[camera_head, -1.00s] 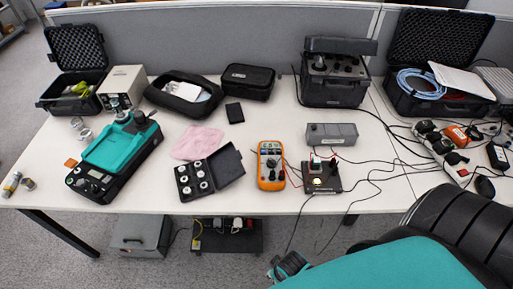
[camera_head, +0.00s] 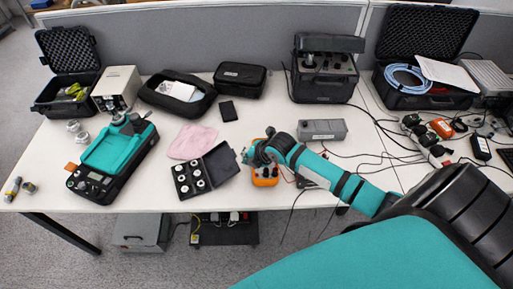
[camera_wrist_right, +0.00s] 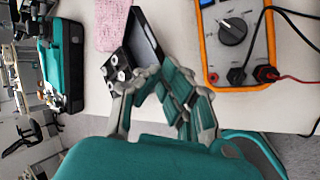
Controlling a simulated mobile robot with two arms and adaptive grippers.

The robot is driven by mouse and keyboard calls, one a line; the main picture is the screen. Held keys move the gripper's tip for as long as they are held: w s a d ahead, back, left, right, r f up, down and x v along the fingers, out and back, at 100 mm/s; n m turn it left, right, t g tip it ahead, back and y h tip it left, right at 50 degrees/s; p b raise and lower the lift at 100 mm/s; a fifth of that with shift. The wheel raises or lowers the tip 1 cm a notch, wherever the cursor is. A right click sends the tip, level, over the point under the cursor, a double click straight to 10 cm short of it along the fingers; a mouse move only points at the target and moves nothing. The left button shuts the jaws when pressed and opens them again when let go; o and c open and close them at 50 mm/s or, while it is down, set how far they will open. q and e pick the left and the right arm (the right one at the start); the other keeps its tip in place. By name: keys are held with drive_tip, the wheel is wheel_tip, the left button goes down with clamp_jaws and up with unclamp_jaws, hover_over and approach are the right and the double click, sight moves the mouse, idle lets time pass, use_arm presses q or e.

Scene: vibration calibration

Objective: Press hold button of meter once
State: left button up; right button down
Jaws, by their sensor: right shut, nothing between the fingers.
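The orange meter (camera_head: 265,181) lies on the white table near its front edge. In the head view my right gripper and forearm hide most of it, and its hold button cannot be seen there. In the right wrist view the meter (camera_wrist_right: 206,50) is at the upper right, with its dial and plugged leads showing; its top part is out of frame. My right gripper (camera_head: 247,155) is shut and empty, over the meter's upper left side in the head view. It also shows in the right wrist view (camera_wrist_right: 158,75), left of the meter. My left gripper is not in view.
An open black case of white weights (camera_head: 229,172) and a pink cloth (camera_head: 192,142) lie left of the meter. A grey box (camera_head: 322,130) stands behind my right forearm. Black and red leads run across the table to the right.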

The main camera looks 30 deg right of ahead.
drive_tip(key=w+d+r+n+t+h, duration=0.1)
drive_tip(key=w+d+r+n, duration=0.2)
drive_tip(key=w+d, duration=0.4)
drive_tip(key=d+n, duration=0.1)
drive_tip(key=d, duration=0.1)
drive_tip(key=shift+w+d+r+n+t, duration=0.3)
drive_tip(key=shift+r+t, duration=0.05)
drive_tip(key=shift+t, duration=0.05)
drive_tip(key=shift+f, duration=0.15)
wheel_tip(320, 180, down, 9)
drive_tip(key=b, duration=0.7)
drive_tip(key=shift+r, duration=0.2)
idle(0.4)
drive_tip(key=shift+f+b, duration=0.4)
drive_tip(key=shift+b, duration=0.15)
drive_tip(key=shift+f+b, duration=0.4)
drive_tip(key=shift+f, duration=0.05)
idle(0.3)
drive_tip(key=shift+r, duration=0.1)
drive_tip(key=shift+a+r+p, duration=0.1)
drive_tip(key=shift+r+p, duration=0.55)
drive_tip(key=shift+r, duration=0.1)
